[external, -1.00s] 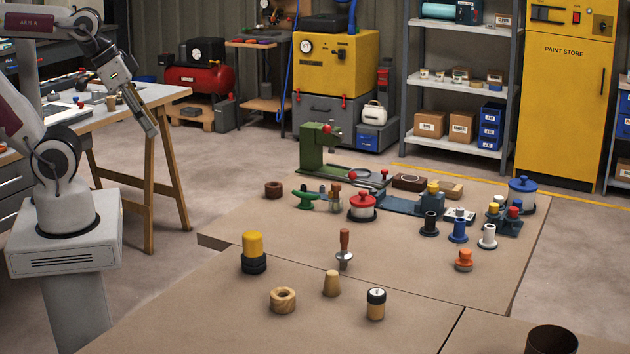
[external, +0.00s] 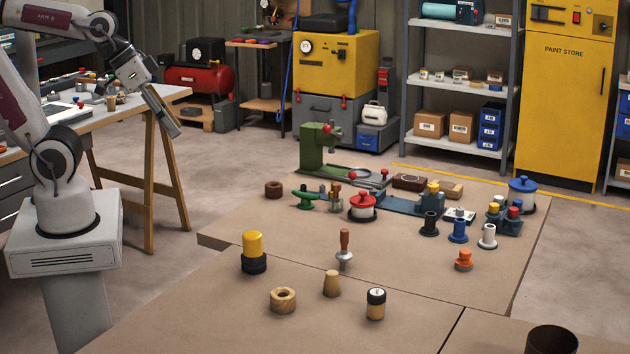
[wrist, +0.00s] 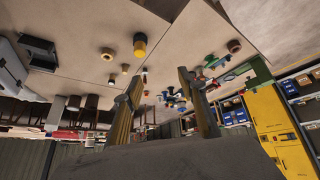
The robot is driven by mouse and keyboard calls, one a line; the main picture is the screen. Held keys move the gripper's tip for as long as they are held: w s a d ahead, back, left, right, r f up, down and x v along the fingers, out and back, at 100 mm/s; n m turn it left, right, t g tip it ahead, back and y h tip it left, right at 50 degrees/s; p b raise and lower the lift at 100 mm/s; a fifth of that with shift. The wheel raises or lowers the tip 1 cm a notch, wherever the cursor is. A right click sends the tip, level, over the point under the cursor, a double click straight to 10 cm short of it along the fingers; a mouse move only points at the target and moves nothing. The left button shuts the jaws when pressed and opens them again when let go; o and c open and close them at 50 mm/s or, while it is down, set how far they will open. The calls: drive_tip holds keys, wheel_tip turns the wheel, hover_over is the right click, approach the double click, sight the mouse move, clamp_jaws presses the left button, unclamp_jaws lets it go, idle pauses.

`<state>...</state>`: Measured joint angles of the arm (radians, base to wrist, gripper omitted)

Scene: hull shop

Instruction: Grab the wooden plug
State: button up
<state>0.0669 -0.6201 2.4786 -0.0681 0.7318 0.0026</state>
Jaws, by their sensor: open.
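The wooden plug (external: 332,283) is a small tapered plug of light wood. It stands upright on the brown table, between a wooden ring and a black-and-white capped jar. It shows small in the wrist view (wrist: 125,69). My gripper (external: 173,126) is up at the left, far from the plug, with nothing in it. In the wrist view my gripper's two fingers (wrist: 160,80) stand apart, with the table seen beyond them.
The wooden ring (external: 283,300), jar (external: 376,304), red-handled tool (external: 344,248) and yellow-topped black piece (external: 253,252) stand around the plug. A green machine (external: 318,148) and several coloured parts fill the table's back. The front left of the table is clear.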

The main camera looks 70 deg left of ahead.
drive_tip(key=w+d+f+t+h, duration=0.1)
drive_tip(key=w+d+f, duration=0.3)
drive_tip(key=w+d, duration=0.55)
drive_tip(key=w+d+f+t+h, duration=0.15)
drive_tip(key=w+d+f, duration=0.25)
drive_tip(key=w+d, duration=0.55)
drive_tip(key=w+d+f+n+t+y, duration=0.1)
drive_tip(key=w+d+f+t, duration=0.15)
drive_tip(key=w+f, duration=0.4)
drive_tip(key=t+y, duration=0.2)
approach(332, 274)
drive_tip(key=w, duration=0.3)
drive_tip(key=shift+d, duration=0.1)
drive_tip(key=shift+s+f+m+t+y, duration=0.25)
drive_tip(key=shift+s+f+m+t, duration=0.1)
drive_tip(key=shift+f, duration=0.3)
drive_tip(key=shift+x, duration=1.3)
